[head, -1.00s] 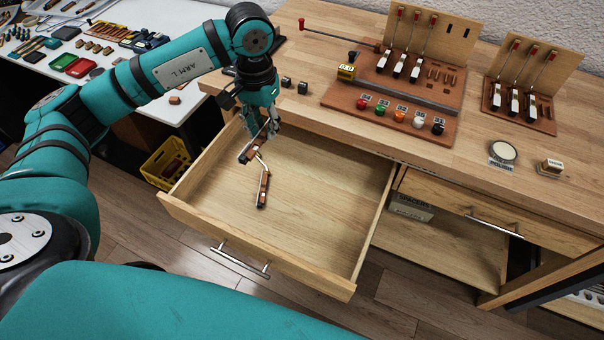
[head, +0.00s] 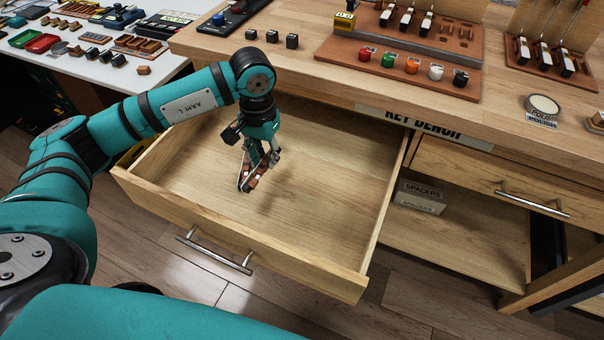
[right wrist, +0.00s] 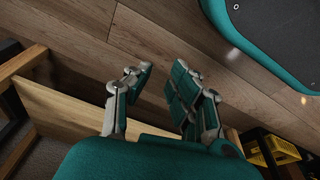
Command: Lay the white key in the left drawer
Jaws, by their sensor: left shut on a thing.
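The left drawer (head: 215,226) is pulled out from the bench in the head view. My left gripper (head: 262,163) is inside the drawer's outline, pointing down, shut on a narrow key (head: 245,182) with pale and reddish-brown parts. The key is tilted toward the drawer floor. Whether it touches the floor, and whether a second key lies directly beneath it, I cannot tell, because the gripper and the key overlap there. My right gripper (right wrist: 160,103) is open and empty in the right wrist view, over the wooden floor.
The drawer's right half is bare. The bench top holds a board of coloured knobs (head: 400,75), small dark blocks (head: 271,37) and a polish tin (head: 543,105). The right drawer (head: 480,178) is shut, above a spacers box (head: 421,196). A white table stands at the left.

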